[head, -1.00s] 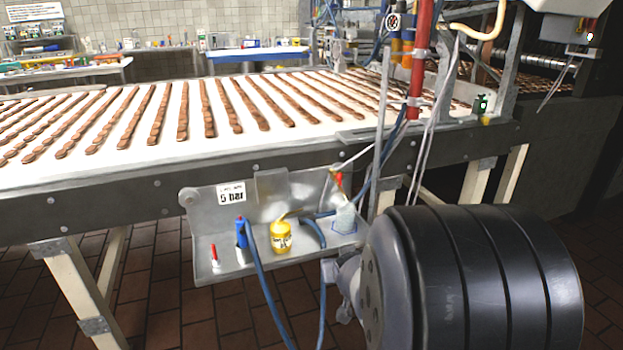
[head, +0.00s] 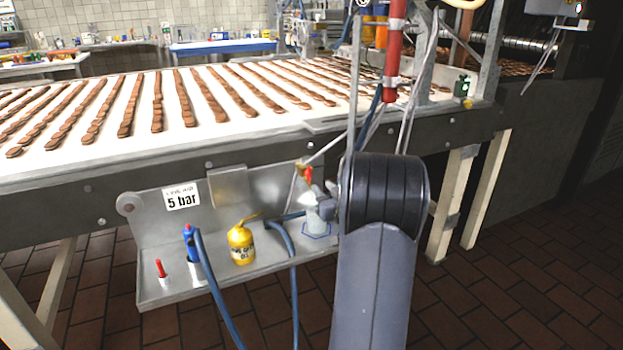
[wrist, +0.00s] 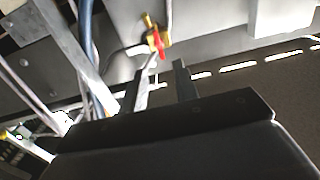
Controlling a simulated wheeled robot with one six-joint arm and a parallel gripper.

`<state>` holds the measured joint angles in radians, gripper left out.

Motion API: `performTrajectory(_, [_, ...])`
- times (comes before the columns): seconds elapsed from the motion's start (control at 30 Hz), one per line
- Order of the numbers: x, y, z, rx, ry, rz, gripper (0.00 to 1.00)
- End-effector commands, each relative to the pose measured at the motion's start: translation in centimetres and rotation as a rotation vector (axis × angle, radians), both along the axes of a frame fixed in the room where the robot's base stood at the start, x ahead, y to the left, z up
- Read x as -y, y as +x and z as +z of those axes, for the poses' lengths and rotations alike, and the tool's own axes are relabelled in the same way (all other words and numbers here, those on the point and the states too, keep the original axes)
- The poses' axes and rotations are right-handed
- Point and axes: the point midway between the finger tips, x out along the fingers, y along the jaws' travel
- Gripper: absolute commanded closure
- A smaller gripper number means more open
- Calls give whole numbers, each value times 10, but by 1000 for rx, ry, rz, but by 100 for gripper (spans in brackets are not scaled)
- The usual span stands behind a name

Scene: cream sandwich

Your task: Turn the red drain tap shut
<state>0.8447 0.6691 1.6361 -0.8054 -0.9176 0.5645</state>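The red drain tap (head: 308,175) is on a brass fitting above the right end of the metal shelf, under the conveyor's side beam. In the wrist view the tap's red handle (wrist: 156,41) sits on a brass valve body, with a pipe going up. My gripper (wrist: 162,68) shows in the wrist view with its two dark fingers apart and nothing between them. The tap lies just beyond the fingertips, slightly to the left of their middle, with a visible gap. In the head view my arm hides most of the gripper, close to the tap.
The conveyor (head: 60,170) carries chocolate-coloured rows.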

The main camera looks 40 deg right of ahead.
Motion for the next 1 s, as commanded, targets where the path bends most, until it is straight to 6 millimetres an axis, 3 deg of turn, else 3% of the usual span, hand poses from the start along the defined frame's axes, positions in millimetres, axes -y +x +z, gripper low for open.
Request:
performTrajectory(0.2, [9, 41, -1, 0, -1, 2, 71])
performTrajectory(0.4, [15, 65, -1, 0, -1, 1, 71])
performTrajectory(0.87, [18, 75, 0, -1, 0, -1, 71])
performTrajectory(1.0, [18, 75, 0, -1, 0, -1, 82])
